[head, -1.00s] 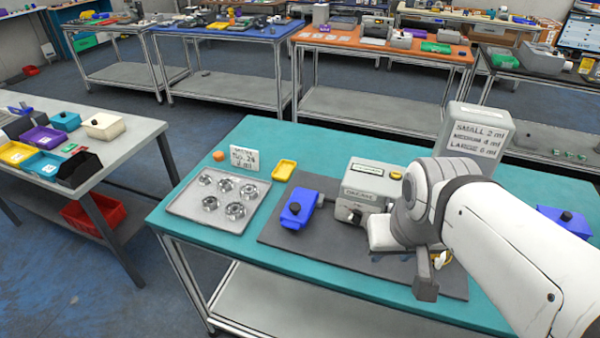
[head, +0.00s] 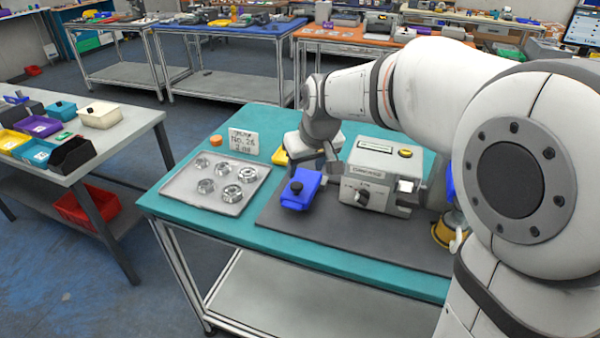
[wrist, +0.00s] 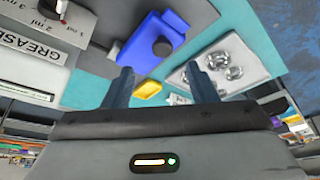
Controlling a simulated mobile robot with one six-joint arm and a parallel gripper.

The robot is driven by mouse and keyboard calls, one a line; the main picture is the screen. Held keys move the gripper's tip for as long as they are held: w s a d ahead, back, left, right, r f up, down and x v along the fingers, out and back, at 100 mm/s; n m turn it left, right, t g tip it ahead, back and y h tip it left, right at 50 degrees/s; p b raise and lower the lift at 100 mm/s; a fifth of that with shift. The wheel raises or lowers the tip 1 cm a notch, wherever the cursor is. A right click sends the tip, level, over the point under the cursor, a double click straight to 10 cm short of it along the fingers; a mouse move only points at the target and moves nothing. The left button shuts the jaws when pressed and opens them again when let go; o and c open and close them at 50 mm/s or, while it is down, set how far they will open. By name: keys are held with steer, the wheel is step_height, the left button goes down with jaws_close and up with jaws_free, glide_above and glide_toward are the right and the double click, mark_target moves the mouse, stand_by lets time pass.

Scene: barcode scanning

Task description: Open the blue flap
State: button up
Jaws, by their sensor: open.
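The blue flap (head: 300,192) with a black knob sits at the left side of the grey grease machine (head: 375,180), on the dark mat. It also shows in the wrist view (wrist: 150,42), its black knob beyond my fingertips. My gripper (wrist: 160,72) is open, with nothing between its fingers. In the head view my wrist is just behind and above the flap, beside the machine's left end. The fingers look apart from the knob, though the exact gap is hard to tell. The flap looks closed, but I cannot tell for sure.
A tray (head: 240,206) of metal bearings lies to the left, with a yellow dish (head: 280,157), an orange cap (head: 216,141) and a white label card (head: 243,141) near it. Another blue part (head: 449,185) is right of the machine, partly hidden by my arm.

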mark_target(297, 185)
steer(key=x, duration=0.8)
steer(key=shift+w+a+f, duration=0.1)
steer(key=shift+w+a, duration=0.25)
steer(key=shift+c, duration=0.3)
jaws_close()
